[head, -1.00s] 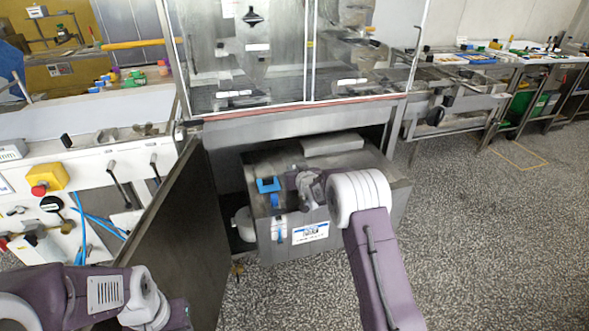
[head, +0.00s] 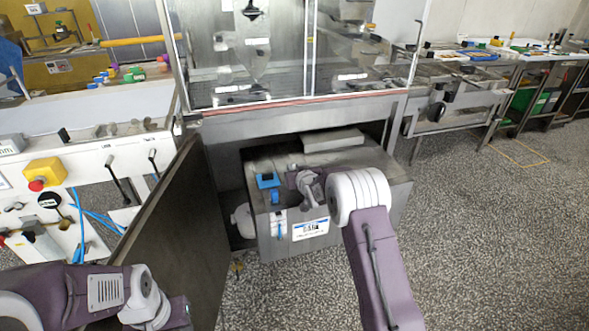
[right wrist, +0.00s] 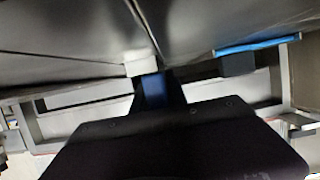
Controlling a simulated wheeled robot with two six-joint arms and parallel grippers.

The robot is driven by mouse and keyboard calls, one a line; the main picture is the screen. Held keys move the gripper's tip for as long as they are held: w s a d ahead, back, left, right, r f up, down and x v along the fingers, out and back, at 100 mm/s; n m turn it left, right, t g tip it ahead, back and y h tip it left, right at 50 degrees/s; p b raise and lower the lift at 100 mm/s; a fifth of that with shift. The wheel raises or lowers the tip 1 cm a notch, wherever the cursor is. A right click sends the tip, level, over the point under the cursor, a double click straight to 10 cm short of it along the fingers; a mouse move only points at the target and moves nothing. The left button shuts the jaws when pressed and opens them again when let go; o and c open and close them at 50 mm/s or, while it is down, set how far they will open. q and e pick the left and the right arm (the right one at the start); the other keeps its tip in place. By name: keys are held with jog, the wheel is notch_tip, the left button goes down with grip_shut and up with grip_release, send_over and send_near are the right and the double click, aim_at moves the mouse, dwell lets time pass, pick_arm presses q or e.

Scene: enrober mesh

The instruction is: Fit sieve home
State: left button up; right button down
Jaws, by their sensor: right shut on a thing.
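The steel tank (head: 345,170) stands in the open bay under the enrober. A blue bracket (head: 267,181) sits at its left top edge, with a small blue piece (head: 275,197) just below. My right gripper (head: 281,188) is at that corner, mostly hidden by my own wrist. In the right wrist view it is shut on a blue handle (right wrist: 154,90), with a white block (right wrist: 140,65) just beyond. I cannot make out the sieve's mesh or how it is seated. My left arm shows at the lower left, its gripper out of view.
An open dark door (head: 170,235) stands left of the tank. A grey slab (head: 333,140) lies on the tank top. A white round container (head: 243,220) is beside the tank. A control panel with a red stop button (head: 37,185) is farther left. Floor at right is clear.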

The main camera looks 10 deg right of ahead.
jog(key=shift+f, duration=0.25)
dwell(0.3)
jog(key=c, duration=1.3)
grip_release()
jog(key=shift+o, duration=0.2)
jog(key=v, duration=0.9)
jog(key=shift+p, duration=0.45)
